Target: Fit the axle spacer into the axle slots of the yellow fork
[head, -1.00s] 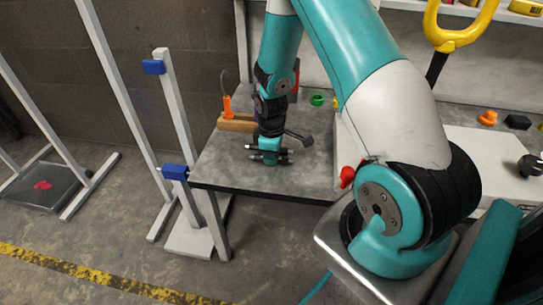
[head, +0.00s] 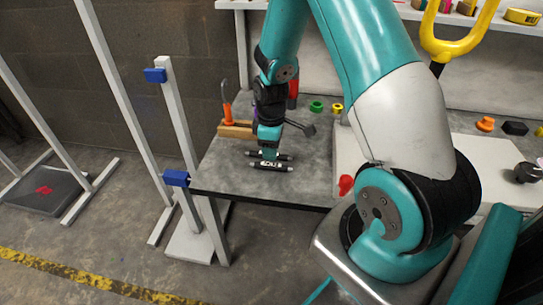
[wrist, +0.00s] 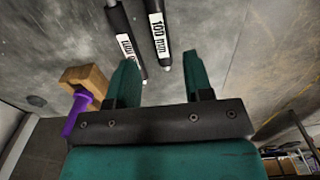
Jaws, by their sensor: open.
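Two dark rod-shaped axle spacers lie side by side on the grey table. One spacer (wrist: 159,30) carries a white label reading 100 mm; the other spacer (wrist: 125,40) has a label that I cannot read fully. In the head view the near spacer (head: 284,167) shows its label, and the far spacer (head: 285,156) is partly behind my gripper (head: 269,148). My gripper is open and empty over the spacers. In the wrist view its two fingers (wrist: 160,78) flank the spacer ends. The yellow fork (head: 458,40) stands upright at the upper right, prongs up, its top cut off.
A wooden block (head: 236,131) with an orange-handled tool lies at the table's back left. Green (head: 317,106) and yellow (head: 337,108) rings sit farther back. A red object (head: 346,184) is at the right. A white post (head: 181,130) with blue clamps stands beside the table's left edge.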

